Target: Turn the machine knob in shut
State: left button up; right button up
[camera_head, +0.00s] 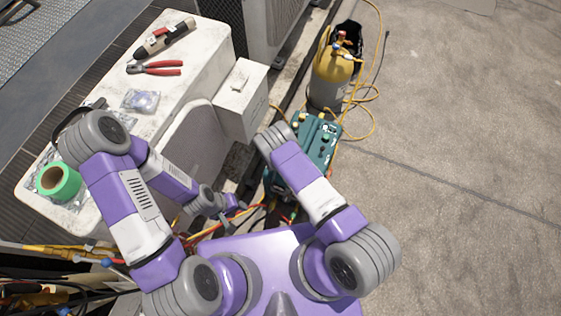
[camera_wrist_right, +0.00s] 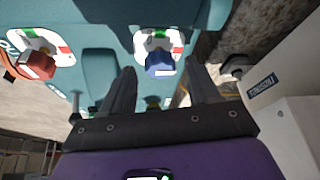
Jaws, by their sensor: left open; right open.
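The teal machine (camera_head: 318,142) stands on the ground beside the white unit. In the right wrist view its teal face (camera_wrist_right: 95,62) carries a blue knob (camera_wrist_right: 160,66) and a red knob (camera_wrist_right: 38,66), each on a white plate with green and red marks. My right gripper (camera_wrist_right: 161,72) is open, and the blue knob appears between its fingertips, not gripped. Whether the fingers touch it I cannot tell. In the head view my right arm hides that gripper. My left gripper (camera_head: 229,207) is open and empty, low beside the white unit.
A white box (camera_head: 241,88) on the unit's side is close to the machine; a pale labelled box (camera_wrist_right: 285,110) shows right of my right gripper. A yellow-topped cylinder (camera_head: 333,65) with yellow hoses stands behind. Pliers (camera_head: 155,68) and green tape (camera_head: 58,181) lie on the unit. Right-hand ground is clear.

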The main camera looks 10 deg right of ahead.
jog(key=p+v, duration=0.2)
jog(key=v, duration=0.4)
jog(key=shift+r+p, duration=0.35)
jog(key=shift+s, duration=0.2)
